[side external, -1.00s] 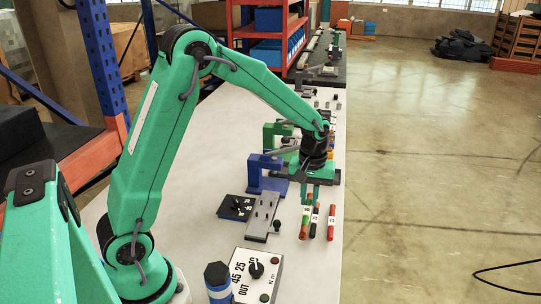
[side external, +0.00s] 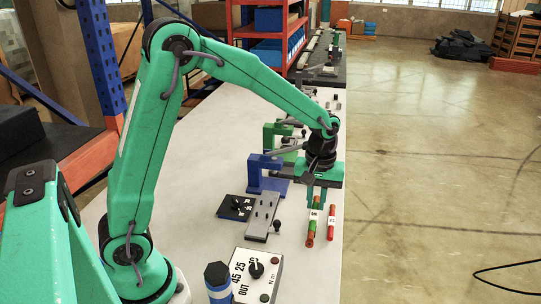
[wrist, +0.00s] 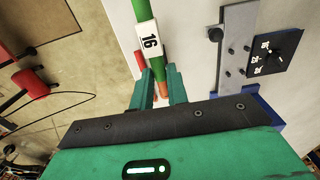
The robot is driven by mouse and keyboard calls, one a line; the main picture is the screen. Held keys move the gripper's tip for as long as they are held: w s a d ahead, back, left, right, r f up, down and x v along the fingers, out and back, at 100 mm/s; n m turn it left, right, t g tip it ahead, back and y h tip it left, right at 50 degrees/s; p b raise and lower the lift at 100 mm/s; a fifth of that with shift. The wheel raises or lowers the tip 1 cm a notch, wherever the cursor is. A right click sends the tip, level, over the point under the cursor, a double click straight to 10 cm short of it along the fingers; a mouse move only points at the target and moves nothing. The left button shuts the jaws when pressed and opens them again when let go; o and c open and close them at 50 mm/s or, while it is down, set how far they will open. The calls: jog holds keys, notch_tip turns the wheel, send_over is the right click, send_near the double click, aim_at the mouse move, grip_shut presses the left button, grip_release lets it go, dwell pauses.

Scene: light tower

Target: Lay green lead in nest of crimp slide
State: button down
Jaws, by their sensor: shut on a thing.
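My gripper (side external: 316,196) is shut on the green lead (side external: 315,215), which has a white label and orange ends. In the wrist view the green lead (wrist: 139,58) runs between my two fingers (wrist: 162,88), and its label reads 16. I cannot tell how high it is above the table. A red lead (side external: 331,222) lies just right of it in the side view. The grey slide plate (side external: 261,216) with a black knob stands left of the held lead, apart from it. It also shows in the wrist view (wrist: 238,42). Its nest is not clear.
A blue bracket (side external: 254,172) and a green bracket (side external: 270,135) stand beyond the slide. A black dial plate (side external: 236,208) lies left of it. The table's right edge is close to the leads.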

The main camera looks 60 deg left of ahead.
dwell(0.3)
jog(key=shift+a+f, duration=0.1)
jog(key=shift+a, duration=0.4)
send_over(268, 202)
notch_tip(268, 202, down, 3)
jog(key=shift+a+r, duration=0.1)
jog(key=shift+r, duration=0.1)
jog(key=shift+f, duration=0.25)
jog(key=shift+f, duration=2.55)
jog(key=shift+f, duration=0.1)
jog(key=c, duration=1.3)
grip_release()
